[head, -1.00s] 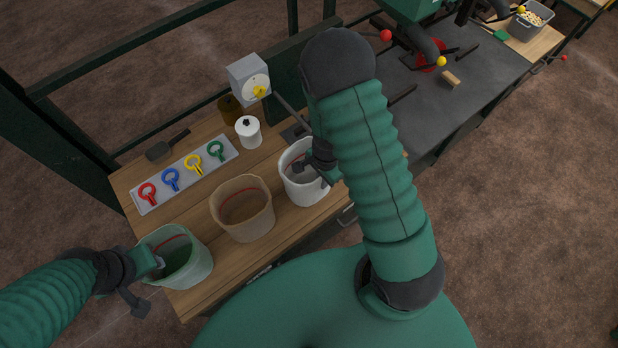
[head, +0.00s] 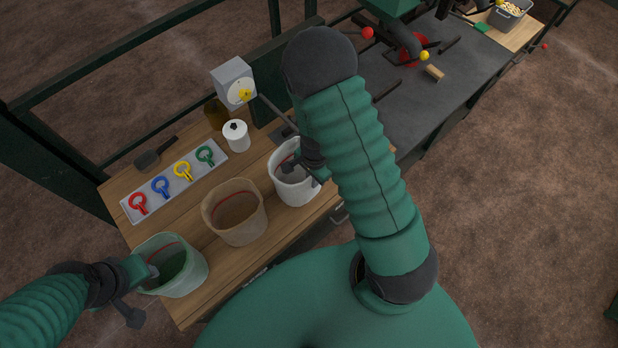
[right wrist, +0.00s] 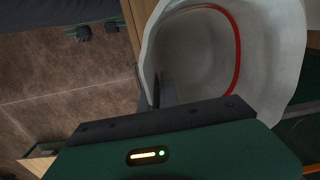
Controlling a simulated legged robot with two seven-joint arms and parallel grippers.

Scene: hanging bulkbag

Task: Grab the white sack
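The white sack (head: 294,190) stands open at the right end of the row on the wooden bench. It fills the upper middle of the right wrist view (right wrist: 270,50), with a red line around its inside. My right gripper (head: 290,168) is at the sack's mouth; in the right wrist view its dark fingers (right wrist: 161,90) overlap the sack near its left rim. I cannot tell whether they grip the cloth. My left gripper (head: 150,272) is at the left rim of the green sack (head: 182,277); its finger gap is not clear.
A tan sack (head: 238,226) stands between the white and green sacks. Behind are a tray (head: 128,214) with several coloured rings, a white canister (head: 236,138), a scoop (head: 150,160) and a grey dial box (head: 232,78). The bench (head: 200,301) ends close to my body.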

